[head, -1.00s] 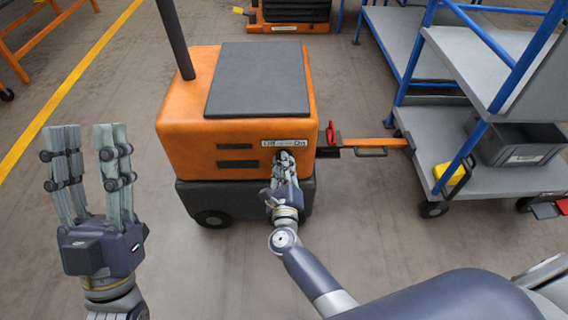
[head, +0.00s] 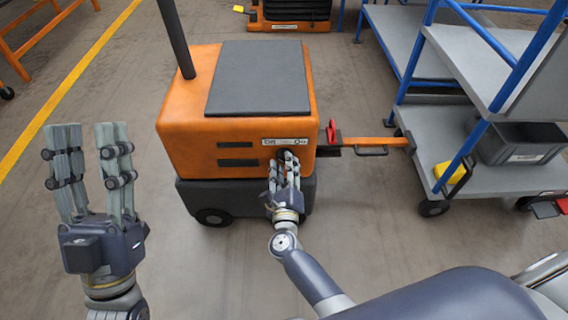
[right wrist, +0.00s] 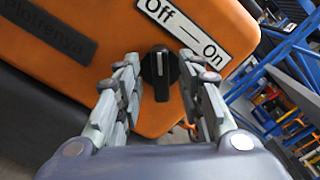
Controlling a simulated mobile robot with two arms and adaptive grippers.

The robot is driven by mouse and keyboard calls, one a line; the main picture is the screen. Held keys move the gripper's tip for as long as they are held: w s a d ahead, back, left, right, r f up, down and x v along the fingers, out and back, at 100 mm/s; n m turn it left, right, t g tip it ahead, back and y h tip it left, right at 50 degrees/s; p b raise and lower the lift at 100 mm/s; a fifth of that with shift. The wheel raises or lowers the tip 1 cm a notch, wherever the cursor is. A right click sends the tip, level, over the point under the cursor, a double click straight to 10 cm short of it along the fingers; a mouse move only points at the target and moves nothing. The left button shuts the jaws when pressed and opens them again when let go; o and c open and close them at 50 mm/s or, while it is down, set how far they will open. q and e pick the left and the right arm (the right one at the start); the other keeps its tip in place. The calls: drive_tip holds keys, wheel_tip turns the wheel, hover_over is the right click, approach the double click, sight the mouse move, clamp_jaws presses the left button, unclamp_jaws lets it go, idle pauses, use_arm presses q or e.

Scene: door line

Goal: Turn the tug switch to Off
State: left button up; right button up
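The orange tug (head: 185,130) stands in the middle of the head view. Its switch is a black knob (right wrist: 160,72) with a pale line, below a white label (right wrist: 185,30) reading Off and On; the label also shows in the head view (head: 284,142). In the right wrist view the knob's line points up the picture, toward Off. My right gripper (head: 286,162) is open in front of the knob; its fingers (right wrist: 160,75) stand on either side with visible gaps. The fingers hide the knob in the head view. My left gripper (head: 90,130) is open and empty, far left.
A red lever (head: 331,131) and orange tow bar (head: 365,143) link the tug to a blue-framed grey cart (head: 500,170) at the right. The cart holds a grey bin (head: 515,145). The floor left of the tug is clear.

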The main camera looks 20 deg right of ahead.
drive_tip(key=v, duration=1.1)
drive_tip(key=shift+w+r, duration=0.1)
